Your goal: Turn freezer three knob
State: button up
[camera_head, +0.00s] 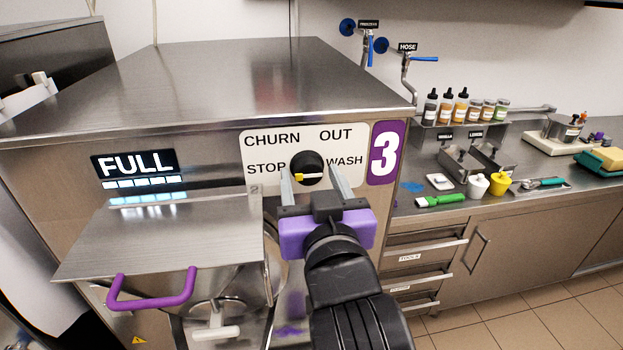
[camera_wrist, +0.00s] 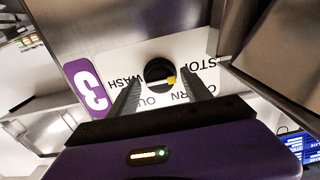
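Freezer three (camera_head: 220,85) is a steel cabinet with a purple "3" label. Its front has a white plate (camera_head: 262,143) marked CHURN, OUT, STOP and WASH around a round black knob (camera_head: 304,160). The knob's light bar has a yellow end, which points toward STOP. The knob also shows in the wrist view (camera_wrist: 156,70), where the plate is upside down. My gripper (camera_head: 313,178) is open in front of the plate, with one finger to each side of the knob. It also shows in the wrist view (camera_wrist: 163,86). I cannot tell whether the fingers touch the knob.
A steel lid with a purple handle (camera_head: 152,290) juts out at left below the FULL display (camera_head: 136,164). A counter (camera_head: 470,205) with bottles (camera_head: 460,107), small cups and a green brush (camera_head: 440,201) stands to the right. Blue-handled taps (camera_head: 424,59) are behind.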

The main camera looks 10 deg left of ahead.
grip_shut()
